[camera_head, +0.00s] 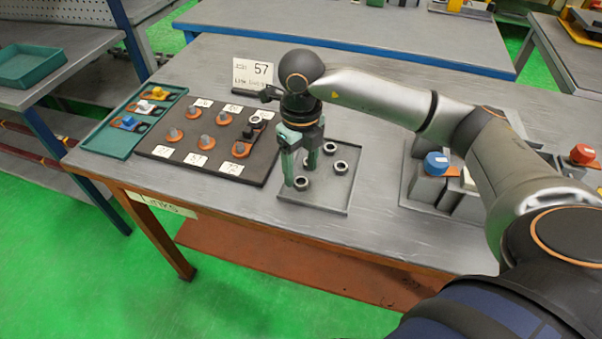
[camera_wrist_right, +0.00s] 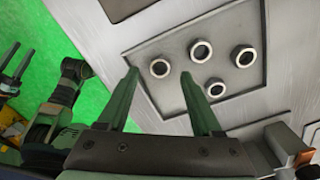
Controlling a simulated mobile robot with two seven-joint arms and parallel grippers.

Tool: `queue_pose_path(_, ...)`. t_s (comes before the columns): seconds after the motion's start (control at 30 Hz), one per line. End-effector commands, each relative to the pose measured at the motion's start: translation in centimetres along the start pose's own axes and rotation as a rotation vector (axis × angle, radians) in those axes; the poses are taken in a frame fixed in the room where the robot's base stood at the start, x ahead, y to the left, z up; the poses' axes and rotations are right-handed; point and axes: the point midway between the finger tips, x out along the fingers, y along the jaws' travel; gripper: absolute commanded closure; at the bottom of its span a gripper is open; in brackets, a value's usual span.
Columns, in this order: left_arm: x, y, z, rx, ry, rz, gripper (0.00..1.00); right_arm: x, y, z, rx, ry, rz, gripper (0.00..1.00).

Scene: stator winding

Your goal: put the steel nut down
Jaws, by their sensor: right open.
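Several steel nuts lie in a shallow grey tray (camera_head: 325,203), with rings showing in the right wrist view at the left (camera_wrist_right: 160,68), the middle (camera_wrist_right: 201,52), the right (camera_wrist_right: 243,56) and the front (camera_wrist_right: 215,88). I cannot tell which one the task means. My right gripper (camera_head: 301,178) points down over the tray, its green fingers apart with nothing held between them. In the right wrist view the left nut shows between the fingertips (camera_wrist_right: 160,74). Whether the tips touch the tray is unclear. My left gripper is not in the head view.
A dark board (camera_head: 190,168) with orange and grey parts and number cards lies left of the tray, and a green tray (camera_head: 107,143) beyond it. Grey blocks, one blue-topped (camera_head: 436,163), stand at right. The table's front edge is clear.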

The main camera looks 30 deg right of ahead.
Motion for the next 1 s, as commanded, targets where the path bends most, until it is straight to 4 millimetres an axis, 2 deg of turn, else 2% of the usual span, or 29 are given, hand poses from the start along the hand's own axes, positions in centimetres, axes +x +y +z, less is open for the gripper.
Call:
queue_pose_path(0.03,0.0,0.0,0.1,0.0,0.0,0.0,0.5,-1.3,0.0,0.2,0.0,-0.007,-0.001,0.34)
queue_pose_path(0.2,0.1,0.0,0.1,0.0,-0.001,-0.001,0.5,-5.1,0.0,0.1,-0.001,-0.006,0.0,0.34)
queue_pose_path(0.4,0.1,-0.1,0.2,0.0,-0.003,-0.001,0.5,-8.2,0.0,0.1,0.001,-0.004,0.0,0.34)
queue_pose_path(0.6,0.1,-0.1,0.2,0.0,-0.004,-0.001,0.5,-9.4,0.0,0.0,0.001,-0.001,0.0,0.34)
queue_pose_path(1.0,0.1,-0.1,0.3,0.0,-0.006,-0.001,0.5,-9.4,0.0,0.0,0.001,0.0,0.0,0.34)
